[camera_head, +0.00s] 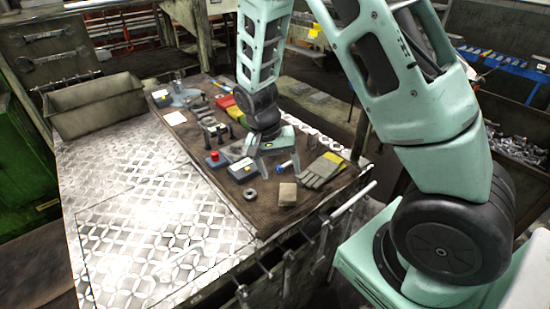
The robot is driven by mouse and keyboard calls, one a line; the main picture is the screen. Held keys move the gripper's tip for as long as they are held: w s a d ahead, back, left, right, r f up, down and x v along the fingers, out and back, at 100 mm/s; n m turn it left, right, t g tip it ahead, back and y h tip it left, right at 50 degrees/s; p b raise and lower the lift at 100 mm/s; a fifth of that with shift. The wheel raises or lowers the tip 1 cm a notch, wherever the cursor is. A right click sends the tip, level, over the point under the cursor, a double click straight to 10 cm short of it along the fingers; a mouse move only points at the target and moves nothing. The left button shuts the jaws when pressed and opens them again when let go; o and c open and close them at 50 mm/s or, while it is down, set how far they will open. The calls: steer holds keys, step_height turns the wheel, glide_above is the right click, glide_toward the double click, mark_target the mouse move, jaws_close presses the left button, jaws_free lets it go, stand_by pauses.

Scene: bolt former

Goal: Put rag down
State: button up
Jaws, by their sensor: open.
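A small beige, block-like piece (287,194), which may be the folded rag, lies near the front edge of the brown mat (264,216) on the workbench. I cannot tell for sure that it is the rag. My gripper (274,165) points down over the mat, just behind and above the beige piece. Its two fingers are spread and no cloth shows between them. The exact height of the fingertips above the mat is hard to tell.
Grey gloves with a yellow part (322,170) lie right of my gripper. A dark ring (250,194) and a red-topped item (215,159) lie to its left. A grey bin (95,108) stands at the back left. The patterned metal top (150,235) is clear.

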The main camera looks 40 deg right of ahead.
steer(key=s+a+r+n+t+y, duration=0.1)
steer(key=s+a+r+n, duration=0.35)
steer(key=a, duration=0.25)
steer(key=s+a+r+n+y, duration=0.1)
steer(key=s+a+r+n, duration=0.2)
steer(key=a+r, duration=0.35)
steer(key=s+a+r+n, duration=0.1)
steer(key=s+a+n, duration=0.2)
steer(key=s, duration=0.3)
steer(key=s+a+n+t, duration=0.1)
steer(key=s+a+n, duration=0.3)
steer(key=s+n, duration=0.1)
steer(key=shift+s+a+r+n+y+b, duration=0.35)
steer(key=shift+s+b, duration=0.1)
steer(key=shift+s, duration=0.2)
step_height(320, 180, down, 5)
steer(key=b, duration=0.5)
steer(key=shift+d+f, duration=0.1)
steer(key=shift+f, duration=0.05)
